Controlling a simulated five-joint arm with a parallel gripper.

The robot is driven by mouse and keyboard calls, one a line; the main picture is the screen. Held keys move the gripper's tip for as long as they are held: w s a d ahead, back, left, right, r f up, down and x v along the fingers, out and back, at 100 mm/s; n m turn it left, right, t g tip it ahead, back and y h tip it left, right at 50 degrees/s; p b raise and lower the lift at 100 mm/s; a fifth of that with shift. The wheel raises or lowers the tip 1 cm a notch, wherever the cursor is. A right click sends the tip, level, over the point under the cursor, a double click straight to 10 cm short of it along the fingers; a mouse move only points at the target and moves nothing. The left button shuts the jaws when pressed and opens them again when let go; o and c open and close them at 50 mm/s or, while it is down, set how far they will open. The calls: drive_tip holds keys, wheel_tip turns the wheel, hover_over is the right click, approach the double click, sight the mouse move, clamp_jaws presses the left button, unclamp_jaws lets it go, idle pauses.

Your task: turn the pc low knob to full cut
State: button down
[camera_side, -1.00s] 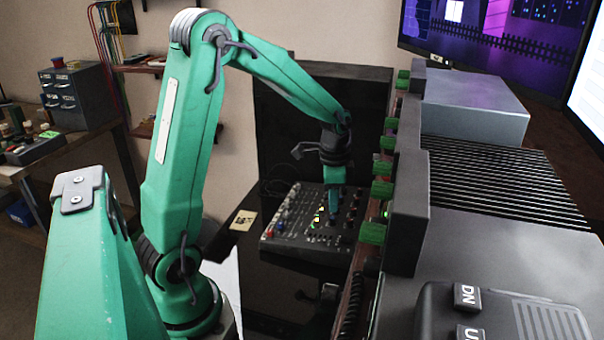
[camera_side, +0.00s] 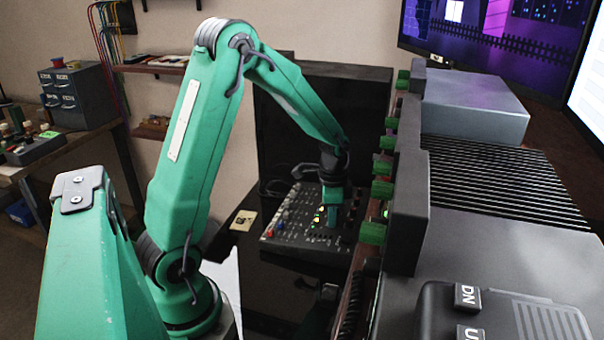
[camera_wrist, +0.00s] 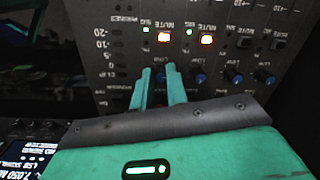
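The mixer panel (camera_side: 288,222) lies on the dark desk in the side view. In the wrist view its face (camera_wrist: 110,55) appears upside down, with a row of blue-capped knobs under labels that seem to read LOW. A blue-capped knob (camera_wrist: 198,77) stands just right of my gripper (camera_wrist: 159,70). My gripper's two green fingers are apart and reach the panel at the left end of this row. Something bluish shows between the fingertips, probably a knob; contact cannot be told. I cannot read which knob is PC. In the side view my gripper (camera_side: 332,222) is low over the panel.
Lit mute buttons (camera_wrist: 207,39) and more blue-capped knobs (camera_wrist: 232,76) crowd the panel around the fingers. A dark device with a lit display (camera_wrist: 35,160) shows at lower left. A rack with green blocks (camera_side: 372,232) stands close right of the arm.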

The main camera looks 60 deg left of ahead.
idle(0.4)
drive_tip(key=n, duration=0.4)
drive_tip(key=shift+d+g, duration=0.1)
drive_tip(key=shift+g, duration=0.2)
drive_tip(key=n, duration=0.4)
drive_tip(key=shift+n, duration=0.4)
drive_tip(key=c, duration=1.7)
unclamp_jaws()
